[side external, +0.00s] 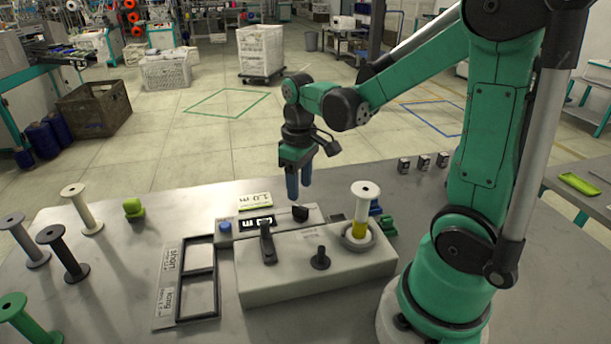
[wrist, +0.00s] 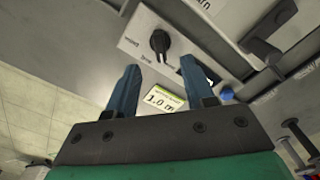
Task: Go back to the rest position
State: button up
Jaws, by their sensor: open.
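My gripper (side external: 299,192) is open and empty, its two blue fingers pointing down above the back of the winding machine. In the wrist view my gripper (wrist: 160,70) shows both fingers apart, with nothing between them. Below is the panel with a black dial (wrist: 160,42), which also shows in the side view (side external: 300,213). The fingers look clear of it. A white bobbin (side external: 366,190) with yellow thread on its lower part stands upright on the grey winding machine (side external: 315,275).
A "1.0 m" card (side external: 255,200) stands behind the panel. A black two-compartment frame (side external: 181,290) with labels lies left of the machine. Several spools (side external: 76,200) stand at the left. Small dark-and-white blocks (side external: 423,162) sit at the back right. The table's back middle is mostly clear.

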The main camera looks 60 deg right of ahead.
jog(key=shift+r, duration=0.4)
jog(key=shift+a+r, duration=0.15)
jog(key=shift+a, duration=0.05)
jog(key=s+a+r+t, duration=0.1)
jog(key=a+r+t, duration=0.3)
jog(key=a+t, duration=0.3)
jog(key=shift+a+r, duration=0.25)
jog(key=shift+a, duration=0.9)
